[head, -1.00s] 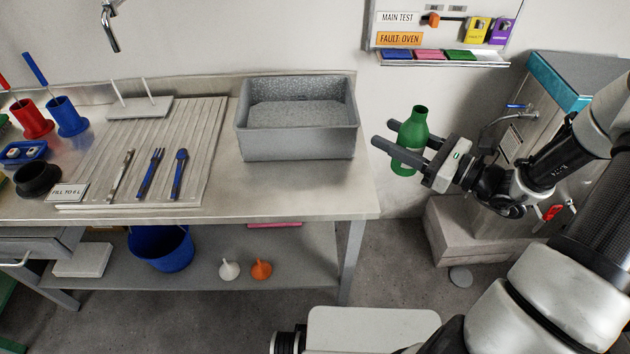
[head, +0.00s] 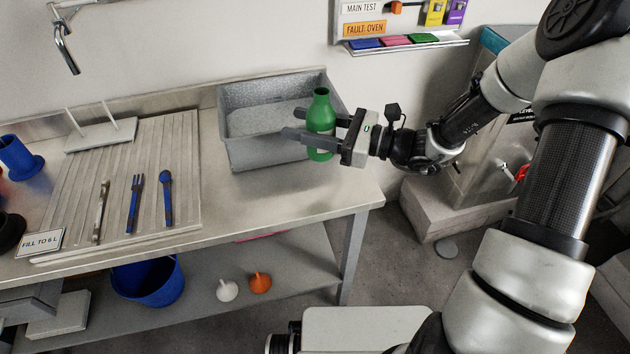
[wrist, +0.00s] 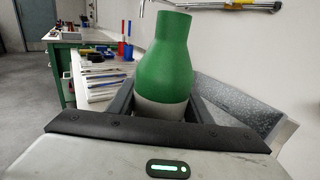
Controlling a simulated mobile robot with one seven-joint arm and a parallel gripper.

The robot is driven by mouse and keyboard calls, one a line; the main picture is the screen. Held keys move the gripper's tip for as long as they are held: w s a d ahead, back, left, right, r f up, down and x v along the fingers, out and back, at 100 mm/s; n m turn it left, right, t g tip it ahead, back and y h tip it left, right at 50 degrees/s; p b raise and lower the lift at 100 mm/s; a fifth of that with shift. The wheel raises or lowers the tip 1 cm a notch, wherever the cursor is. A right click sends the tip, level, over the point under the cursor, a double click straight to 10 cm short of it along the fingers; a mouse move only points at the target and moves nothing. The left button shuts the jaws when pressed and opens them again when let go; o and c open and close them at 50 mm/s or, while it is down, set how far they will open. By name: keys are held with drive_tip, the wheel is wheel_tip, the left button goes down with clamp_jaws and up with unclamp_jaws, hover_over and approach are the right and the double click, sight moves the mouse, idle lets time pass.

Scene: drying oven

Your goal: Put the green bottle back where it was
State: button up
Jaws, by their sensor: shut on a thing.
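The green bottle (head: 321,112) is upright between the fingers of my gripper (head: 318,126), which is shut on it. In the head view the bottle shows in front of the right part of the grey basin, over the bench's right end. I cannot tell for sure how far its base is above the bench top. In the wrist view the bottle (wrist: 168,68) stands between the fingers, with its green upper part and a pale lower band showing. Its bottom is hidden there by my gripper body.
A grey basin (head: 250,155) stands at the back right of the steel bench (head: 270,200). A ribbed drainboard (head: 115,195) with several utensils lies to its left. Bare bench top is free in front of the basin. A marker ledge (head: 405,44) is on the wall behind.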

drive_tip(key=f+b, duration=0.1)
drive_tip(key=f, duration=0.4)
drive_tip(key=f+b, duration=0.1)
drive_tip(key=f, duration=0.3)
drive_tip(key=shift+a+f+b, duration=0.2)
drive_tip(key=shift+f+b, duration=0.1)
drive_tip(key=shift+f, duration=0.1)
drive_tip(key=shift+f, duration=0.2)
drive_tip(key=o, duration=1.2)
drive_tip(key=shift+o, duration=0.2)
drive_tip(key=shift+r, duration=0.1)
drive_tip(key=shift+r, duration=0.2)
drive_tip(key=p+v, duration=0.1)
drive_tip(key=v, duration=1.1)
